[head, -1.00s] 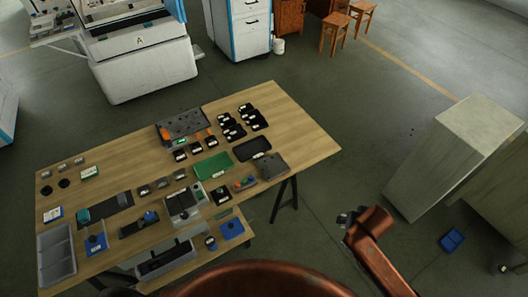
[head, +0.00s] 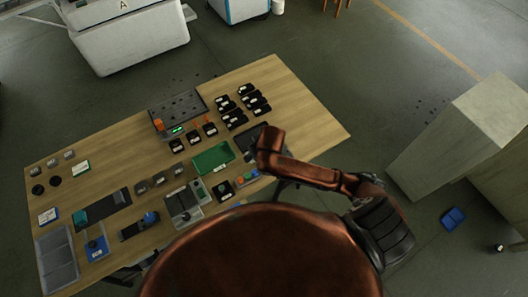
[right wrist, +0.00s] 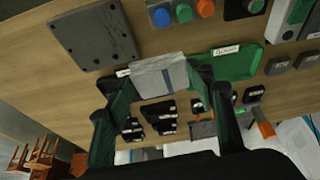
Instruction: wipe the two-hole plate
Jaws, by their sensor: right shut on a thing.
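My right gripper (right wrist: 160,82) is shut on a flat pale grey piece (right wrist: 160,76) with a blue stripe. It is held above the right end of the table, between the two green fingers. In the head view the wrist of my right arm hides the fingers and this piece. A dark grey plate (right wrist: 93,35) with several small holes lies on the wood beside the gripper, upper left in the right wrist view. Small grey blocks (head: 160,179) stand mid-table. I cannot make out which piece has two holes. My left gripper is out of view.
A green tray (head: 212,159) with a label lies mid-table, left of my right wrist. Several black blocks (head: 246,104) stand behind it, near a grey holed fixture (head: 178,108). Coloured buttons (right wrist: 183,12) sit near the holed plate. The wood (head: 300,105) at the far right is bare.

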